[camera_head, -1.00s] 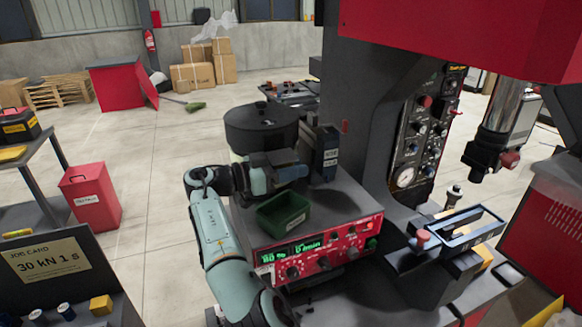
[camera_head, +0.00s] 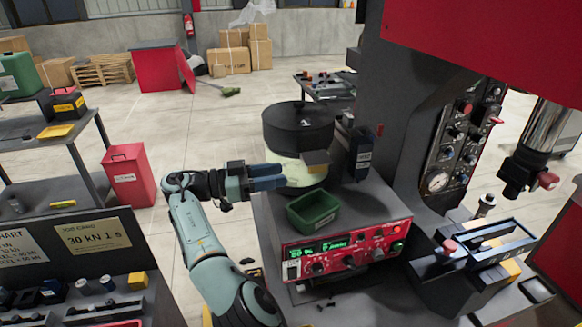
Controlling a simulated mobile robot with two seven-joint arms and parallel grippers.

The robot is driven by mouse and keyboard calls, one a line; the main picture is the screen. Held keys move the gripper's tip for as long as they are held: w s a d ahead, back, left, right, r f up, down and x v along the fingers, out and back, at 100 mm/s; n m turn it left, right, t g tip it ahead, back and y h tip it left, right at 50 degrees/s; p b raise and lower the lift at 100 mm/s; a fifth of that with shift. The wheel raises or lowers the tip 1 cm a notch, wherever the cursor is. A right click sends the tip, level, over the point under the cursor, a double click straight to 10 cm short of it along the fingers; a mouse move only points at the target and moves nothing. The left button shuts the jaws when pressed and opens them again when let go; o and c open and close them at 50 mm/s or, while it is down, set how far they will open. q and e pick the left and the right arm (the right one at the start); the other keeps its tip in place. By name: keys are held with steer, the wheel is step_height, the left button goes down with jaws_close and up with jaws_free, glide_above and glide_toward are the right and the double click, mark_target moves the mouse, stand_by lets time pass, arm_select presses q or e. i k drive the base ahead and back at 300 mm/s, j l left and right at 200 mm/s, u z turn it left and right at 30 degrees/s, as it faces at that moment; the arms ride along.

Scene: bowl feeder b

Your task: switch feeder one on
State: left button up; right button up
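A bowl feeder with a black bowl (camera_head: 298,125) on a pale round base (camera_head: 301,176) stands on the grey bench. In front is a red control panel (camera_head: 345,250) with a lit green display (camera_head: 320,249), several dark knobs and a small green button (camera_head: 397,247) at its right end. I cannot read a feeder number or the switch position.
A green bin (camera_head: 314,210) sits on the bench between gripper and panel. A dark upright box (camera_head: 360,154) stands right of the bowl. A press with a gauge panel (camera_head: 462,140) and a fixture (camera_head: 485,245) fill the right. Open floor lies behind left.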

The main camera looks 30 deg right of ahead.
mark_target(292, 271)
steer(key=k+j, duration=0.1)
steer(key=j, duration=0.25)
steer(key=k+j, duration=0.1)
steer(key=j, duration=0.2)
steer(key=k+j, duration=0.15)
steer(key=j, duration=0.2)
steer(key=k+j, duration=0.1)
steer(key=j, duration=0.25)
